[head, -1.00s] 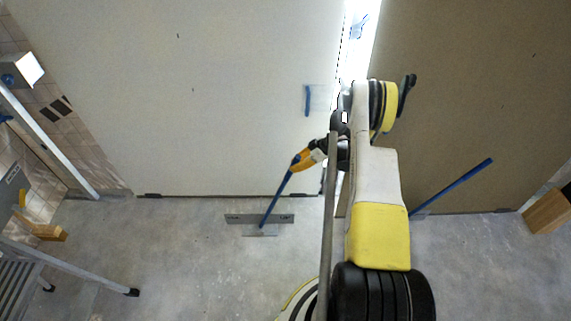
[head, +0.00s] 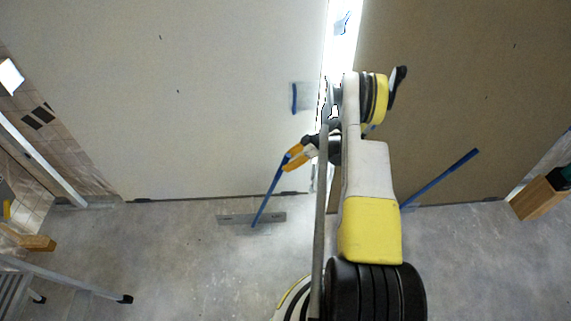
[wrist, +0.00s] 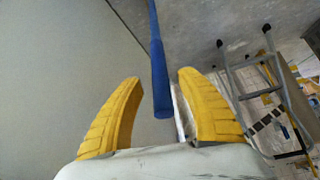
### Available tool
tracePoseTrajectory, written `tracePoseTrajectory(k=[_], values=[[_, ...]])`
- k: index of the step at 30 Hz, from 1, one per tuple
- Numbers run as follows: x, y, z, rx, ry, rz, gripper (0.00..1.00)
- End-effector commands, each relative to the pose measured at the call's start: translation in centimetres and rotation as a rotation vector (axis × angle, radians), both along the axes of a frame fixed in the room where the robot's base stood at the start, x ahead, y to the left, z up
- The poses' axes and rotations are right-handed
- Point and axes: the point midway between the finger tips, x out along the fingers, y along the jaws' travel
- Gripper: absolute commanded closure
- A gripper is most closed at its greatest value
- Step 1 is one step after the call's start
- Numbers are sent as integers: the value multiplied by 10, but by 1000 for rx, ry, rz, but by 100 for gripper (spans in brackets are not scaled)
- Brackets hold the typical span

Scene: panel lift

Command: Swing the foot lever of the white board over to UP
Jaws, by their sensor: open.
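The white board (head: 170,100) stands upright at the left in the head view. Its foot lever, a blue bar (head: 268,195), rises tilted to the right from a grey plate (head: 232,218) on the floor at the board's foot. The marks on the plate are too small to read. My gripper (head: 294,157) is at the lever's upper end in the head view. In the wrist view the open yellow fingers (wrist: 160,78) stand on either side of the blue bar (wrist: 159,60), with gaps on both sides. The bar's round end lies between them.
A brown board (head: 450,90) with another blue lever (head: 440,178) stands to the right, past a bright gap. A wooden block (head: 538,199) lies on the floor at the right. A metal ladder (head: 75,281) stands at the lower left.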

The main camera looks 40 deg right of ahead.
Motion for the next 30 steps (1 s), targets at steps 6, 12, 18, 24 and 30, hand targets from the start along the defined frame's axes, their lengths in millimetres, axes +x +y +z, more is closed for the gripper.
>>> tracePoseTrajectory(k=[6,12,18,24,30], values=[[-24,-26,37,0,1,-5,55],[-41,-44,63,0,0,-3,55],[-48,-51,74,-1,0,-2,55],[-48,-52,75,-1,0,-2,55],[-37,-37,76,-25,29,26,99]])
